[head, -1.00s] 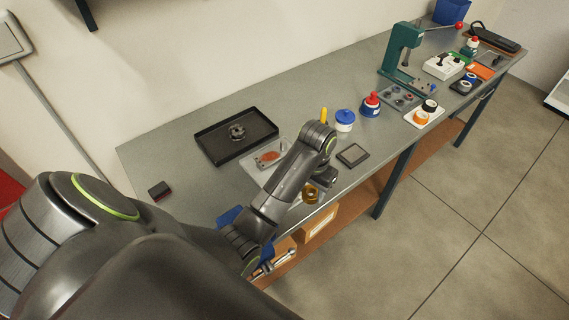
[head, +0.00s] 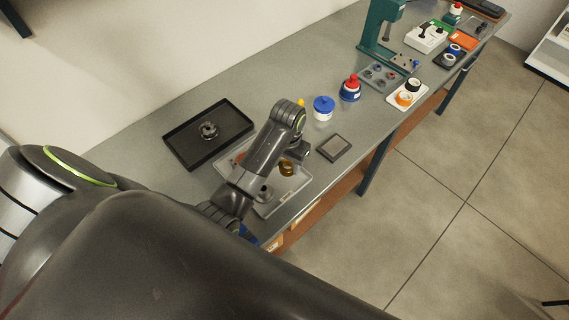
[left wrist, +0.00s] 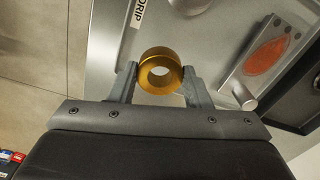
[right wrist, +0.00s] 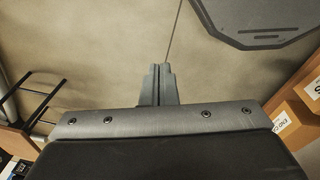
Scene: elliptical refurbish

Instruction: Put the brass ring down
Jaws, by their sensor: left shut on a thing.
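The brass ring (left wrist: 172,62) is held between the two fingers of my left gripper (left wrist: 160,74), with its hole facing the left wrist camera. In the head view the brass ring (head: 287,168) shows beside the left gripper, over a pale grey tray (head: 291,187) near the table's front edge. I cannot tell how high it is above the tray. The left wrist view shows the tray with a "DRIP" label (left wrist: 137,14), a plate with an orange oval (left wrist: 265,55) and a metal peg (left wrist: 243,97). My right gripper (right wrist: 161,72) is shut and empty, away from the table.
A black tray (head: 180,153) with a dark gear-like part (head: 209,130) lies behind. A dark square pad (head: 334,148) lies right of the ring.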

